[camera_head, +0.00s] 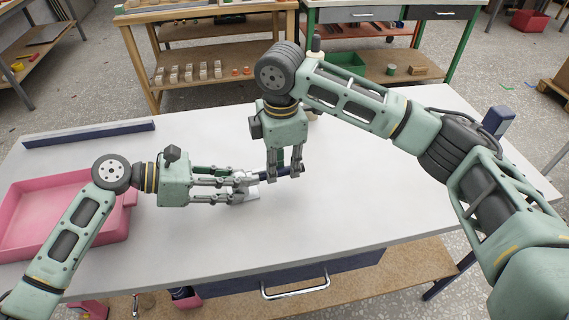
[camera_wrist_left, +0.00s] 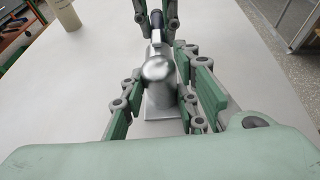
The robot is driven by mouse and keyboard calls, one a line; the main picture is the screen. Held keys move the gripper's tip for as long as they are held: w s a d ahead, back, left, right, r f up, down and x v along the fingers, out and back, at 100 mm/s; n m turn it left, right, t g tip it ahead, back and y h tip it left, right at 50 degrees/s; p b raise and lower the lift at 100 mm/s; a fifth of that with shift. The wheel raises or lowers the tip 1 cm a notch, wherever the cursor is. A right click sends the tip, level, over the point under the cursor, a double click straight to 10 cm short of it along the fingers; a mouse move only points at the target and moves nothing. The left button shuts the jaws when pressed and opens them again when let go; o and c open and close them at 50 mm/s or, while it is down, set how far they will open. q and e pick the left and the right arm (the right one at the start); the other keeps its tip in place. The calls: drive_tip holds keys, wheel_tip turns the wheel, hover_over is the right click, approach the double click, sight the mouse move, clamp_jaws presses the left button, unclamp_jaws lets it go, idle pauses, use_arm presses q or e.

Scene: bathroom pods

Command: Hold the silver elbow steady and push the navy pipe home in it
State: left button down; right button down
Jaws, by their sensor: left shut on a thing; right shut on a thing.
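The silver elbow (camera_head: 243,187) is on the pale table, with a flat base plate under it in the left wrist view (camera_wrist_left: 158,72). My left gripper (camera_head: 232,188) is shut on the elbow from the left, its fingers on either side of it. The navy pipe (camera_head: 284,172) lies roughly level to the right of the elbow, in line with its mouth. My right gripper (camera_head: 284,170) points down and is shut on the pipe. In the left wrist view the pipe (camera_wrist_left: 157,19) meets the elbow's far end. How deep it sits is unclear.
A pink tray (camera_head: 112,236) stands at the table's left. A navy bar (camera_head: 90,133) lies along the back left edge. A pale bottle (camera_wrist_left: 65,14) stands beyond the elbow in the left wrist view. The front right of the table (camera_head: 360,205) is clear.

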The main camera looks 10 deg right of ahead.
sight(282, 169)
use_arm(q)
drive_tip(key=shift+f, duration=0.15)
use_arm(e)
drive_tip(key=c, duration=1.6)
unclamp_jaws()
drive_tip(key=shift+r, duration=0.1)
wheel_tip(282, 169, up, 12)
drive_tip(key=shift+s+f, duration=0.1)
use_arm(q)
drive_tip(key=c, duration=1.3)
unclamp_jaws()
drive_tip(key=shift+a, duration=0.1)
